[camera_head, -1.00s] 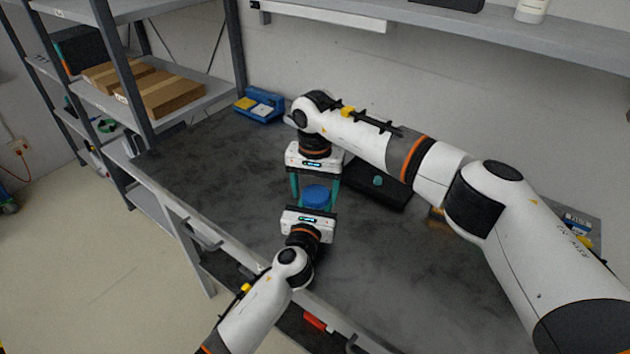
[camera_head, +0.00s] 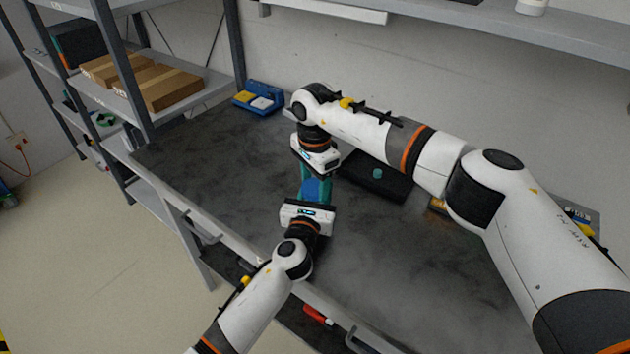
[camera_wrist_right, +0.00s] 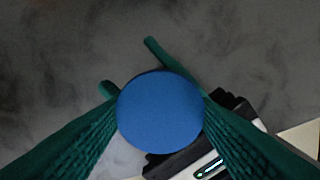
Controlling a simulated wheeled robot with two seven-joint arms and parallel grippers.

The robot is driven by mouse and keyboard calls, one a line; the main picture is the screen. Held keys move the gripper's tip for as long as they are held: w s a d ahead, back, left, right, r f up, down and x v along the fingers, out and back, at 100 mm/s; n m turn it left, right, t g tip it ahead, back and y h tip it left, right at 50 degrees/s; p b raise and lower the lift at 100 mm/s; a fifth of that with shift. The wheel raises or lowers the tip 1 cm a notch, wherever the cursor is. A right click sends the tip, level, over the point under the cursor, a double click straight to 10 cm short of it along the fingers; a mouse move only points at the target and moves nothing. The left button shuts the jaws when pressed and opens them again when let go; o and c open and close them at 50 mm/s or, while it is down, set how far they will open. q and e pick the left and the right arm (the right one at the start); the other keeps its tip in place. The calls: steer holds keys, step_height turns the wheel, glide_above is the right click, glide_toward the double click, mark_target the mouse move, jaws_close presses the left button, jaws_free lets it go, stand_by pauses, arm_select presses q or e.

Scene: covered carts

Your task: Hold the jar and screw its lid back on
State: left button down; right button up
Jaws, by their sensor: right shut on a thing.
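The blue round lid (camera_head: 312,190) shows between my two grippers above the table. It fills the middle of the right wrist view (camera_wrist_right: 160,112), seen from straight above. The jar body under it is hidden. My right gripper (camera_head: 314,188) points down from above, its green fingers shut on opposite sides of the lid. My left gripper (camera_wrist_right: 132,70) comes in low from the near side, below the lid. Its green finger ends stick out beyond the lid in the wrist view. Whether its fingers press on the jar is hidden.
A black tray (camera_head: 362,182) with a small green knob-like thing lies right of the grippers. A blue bin (camera_head: 258,97) with yellow and white items stands at the back left. Shelving with cardboard boxes (camera_head: 160,88) stands left. The dark tabletop (camera_head: 220,170) is clear left of the grippers.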

steer(key=shift+a+r+m, duration=0.1)
steer(key=shift+a+m, duration=0.05)
steer(key=shift+m, duration=0.85)
steer(key=o, duration=1)
steer(key=shift+o, duration=0.3)
